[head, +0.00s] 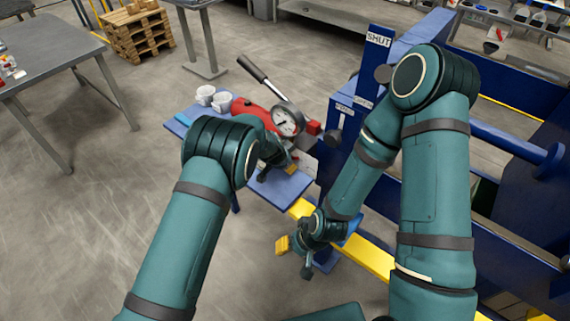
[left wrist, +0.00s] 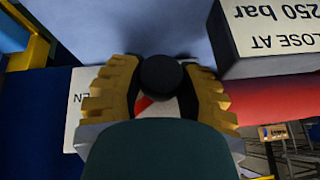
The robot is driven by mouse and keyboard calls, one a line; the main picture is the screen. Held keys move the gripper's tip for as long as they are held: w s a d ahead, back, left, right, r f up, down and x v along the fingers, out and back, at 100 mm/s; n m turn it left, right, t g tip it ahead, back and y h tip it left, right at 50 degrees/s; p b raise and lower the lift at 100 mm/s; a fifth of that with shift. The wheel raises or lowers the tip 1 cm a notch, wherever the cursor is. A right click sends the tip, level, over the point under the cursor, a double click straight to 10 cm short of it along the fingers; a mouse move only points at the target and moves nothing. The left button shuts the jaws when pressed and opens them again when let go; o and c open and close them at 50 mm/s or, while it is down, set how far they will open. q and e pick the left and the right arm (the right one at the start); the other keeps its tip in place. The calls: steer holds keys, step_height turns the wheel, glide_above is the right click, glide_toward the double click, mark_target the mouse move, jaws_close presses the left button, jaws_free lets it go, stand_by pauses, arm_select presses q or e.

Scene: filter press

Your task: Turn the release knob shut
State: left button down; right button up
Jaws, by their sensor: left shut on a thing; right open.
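The release knob (left wrist: 160,74) is a round black knob in the left wrist view. My left gripper (left wrist: 160,92) has its yellow-padded fingers shut on it, one on each side. In the head view my left gripper (head: 277,167) is at the front of the red hand pump (head: 253,107), and the knob is hidden there. A white sign (left wrist: 272,30) beside the knob reads "CLOSE AT 250 bar", upside down. Another label (left wrist: 74,112) ending in "EN" is partly covered. My right gripper (head: 295,257) is open and empty, low near the yellow rail, away from the pump.
The pump has a round gauge (head: 286,120) and a raised black-gripped lever (head: 253,69). White cups (head: 206,94) stand on the blue shelf (head: 287,190). The blue press frame (head: 340,160) and yellow rail (head: 368,256) border the right.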

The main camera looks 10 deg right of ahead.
arm_select(q)
steer(key=shift+r, duration=0.1)
steer(key=c, duration=0.8)
jaws_free()
steer(key=v, duration=1.2)
steer(key=shift+a, duration=0.1)
